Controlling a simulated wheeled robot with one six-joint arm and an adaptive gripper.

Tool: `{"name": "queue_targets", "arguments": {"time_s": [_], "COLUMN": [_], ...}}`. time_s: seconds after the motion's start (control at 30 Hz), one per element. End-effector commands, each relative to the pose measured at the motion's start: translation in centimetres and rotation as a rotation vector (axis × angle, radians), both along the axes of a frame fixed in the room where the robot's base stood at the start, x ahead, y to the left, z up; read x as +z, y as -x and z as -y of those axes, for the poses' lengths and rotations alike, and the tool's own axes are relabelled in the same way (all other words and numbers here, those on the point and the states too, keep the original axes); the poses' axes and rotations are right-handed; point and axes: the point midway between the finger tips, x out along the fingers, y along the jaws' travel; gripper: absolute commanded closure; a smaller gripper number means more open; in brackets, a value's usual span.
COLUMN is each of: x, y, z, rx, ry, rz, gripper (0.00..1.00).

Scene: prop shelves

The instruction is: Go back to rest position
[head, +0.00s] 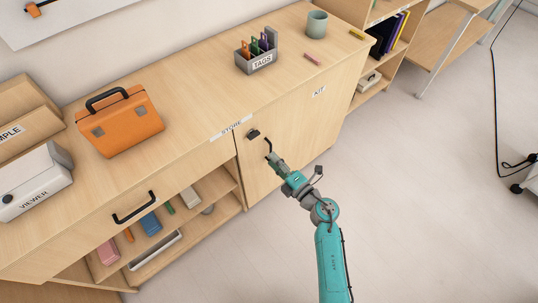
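My turquoise arm reaches up from the bottom of the head view. My gripper (274,157) is at its end, in front of the closed cabinet door (290,143) labelled KIT. A small black fitting (253,134) sits on the door near its top left corner, just up and left of the gripper. A thin dark hooked shape shows at the gripper tip; I cannot tell if it is a finger or part of the door. The fingers are too small to read as open or shut, and I see no object held.
On the countertop stand an orange case (120,121), a grey TAGS holder (258,58), a teal cup (317,24) and a white VIEWER box (35,181). Left of the door, a drawer handle (133,207) sits above open shelves. The floor (430,200) to the right is clear.

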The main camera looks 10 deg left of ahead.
Motion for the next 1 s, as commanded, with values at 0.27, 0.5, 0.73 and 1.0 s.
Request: {"name": "queue_targets", "arguments": {"time_s": [0.27,0.5,0.73,1.0], "x": [0.1,0.0,-0.3,-0.6], "y": [0.2,0.2,1.2,8.3], "z": [0.2,0.2,0.9,6.2], "rx": [0.0,0.0,-0.017,-0.144], "ry": [0.0,0.0,-0.026,-0.227], "rz": [0.001,0.001,-0.017,-0.138], "gripper": [0.62,0.62,0.62,0.62]}}
